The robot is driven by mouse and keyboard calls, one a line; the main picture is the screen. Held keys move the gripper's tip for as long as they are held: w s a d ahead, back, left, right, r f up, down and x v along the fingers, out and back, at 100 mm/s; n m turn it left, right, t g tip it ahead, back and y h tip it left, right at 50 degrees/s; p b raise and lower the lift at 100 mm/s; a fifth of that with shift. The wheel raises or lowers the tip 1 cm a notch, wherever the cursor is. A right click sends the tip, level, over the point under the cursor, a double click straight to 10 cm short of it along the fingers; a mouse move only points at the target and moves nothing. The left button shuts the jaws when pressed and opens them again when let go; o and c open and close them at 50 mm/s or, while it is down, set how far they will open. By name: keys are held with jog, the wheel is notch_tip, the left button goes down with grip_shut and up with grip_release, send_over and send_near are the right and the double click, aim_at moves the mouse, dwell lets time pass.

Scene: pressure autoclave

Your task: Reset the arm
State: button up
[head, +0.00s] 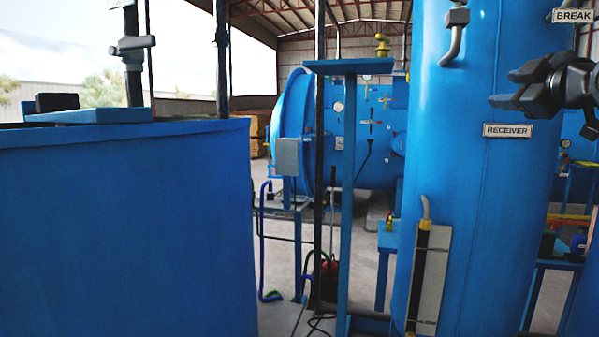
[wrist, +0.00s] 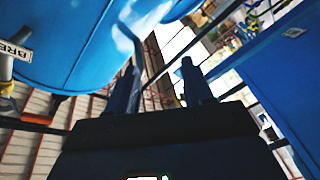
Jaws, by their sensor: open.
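My gripper (head: 508,88) is dark and shows at the upper right of the head view, raised in front of the blue receiver tank and pointing left. In the wrist view its two fingers (wrist: 160,84) stand apart with nothing between them. The gripper is open and empty. Part of my arm behind it is cut off by the right edge of the head view. The tall blue tank (head: 470,190) carries a "RECEIVER" label (head: 508,130) just below the gripper. I cannot tell how far the gripper is from the tank.
A large blue box-like tank (head: 120,220) fills the left. A blue horizontal vessel (head: 365,150) with gauges stands farther back in the middle. Blue posts (head: 348,220) and dark pipes (head: 319,120) stand before it. Some bare floor (head: 275,240) shows between the tanks.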

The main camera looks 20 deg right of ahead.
jog(key=w+a+f+m, duration=0.1)
jog(key=a+f, duration=0.1)
jog(key=f, duration=0.4)
jog(key=a+f+m, duration=0.1)
jog(key=a+f, duration=0.2)
jog(key=f, duration=0.4)
jog(key=s+a+f+m+y, duration=0.15)
jog(key=s+a+f, duration=0.3)
jog(key=f, duration=0.45)
jog(key=s+a+f+m, duration=0.25)
jog(key=a+f, duration=0.35)
jog(key=f, duration=0.3)
jog(key=s+a+f+m, duration=0.1)
jog(key=s+a+f, duration=0.4)
jog(key=f, duration=0.4)
jog(key=s+a+f+m+g+y, duration=0.1)
jog(key=s+a+f, duration=0.3)
jog(key=s, duration=0.4)
jog(key=s+a+f+g, duration=0.1)
jog(key=s+a+f, duration=0.2)
jog(key=s, duration=0.5)
jog(key=s+a+r+y, duration=0.2)
jog(key=s+a, duration=0.1)
jog(key=s, duration=1.5)
jog(key=shift+s+a+g, duration=0.15)
jog(key=shift+s+g, duration=0.05)
jog(key=shift+g, duration=0.2)
